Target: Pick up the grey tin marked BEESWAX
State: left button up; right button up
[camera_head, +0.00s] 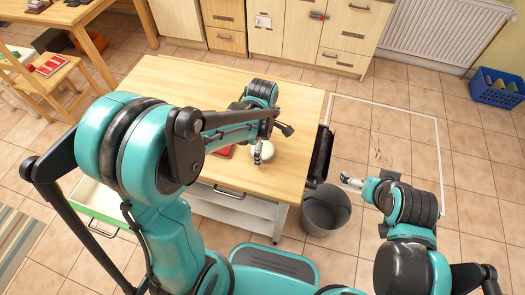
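A small round pale grey object (265,152) is on the wooden worktop (180,85), near its front right part. It may be the tin, but no BEESWAX lettering can be read. My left gripper (258,146) is over the worktop, pointing down at this object. My arm hides most of the gripper, so I cannot tell whether its fingers touch the object. My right gripper (350,182) is off the right side of the worktop, above the floor near the grey bin. Its fingers are too small to read clearly.
A red item (226,151) lies on the worktop left of the round object, partly behind my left arm. A dark rail or holder (321,152) hangs at the worktop's right edge. A grey bin (326,212) stands below it. The back of the worktop is clear.

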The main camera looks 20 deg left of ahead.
pick_arm(q)
jog(key=c, duration=1.3)
jog(key=shift+c, duration=0.2)
jog(key=shift+r, duration=0.15)
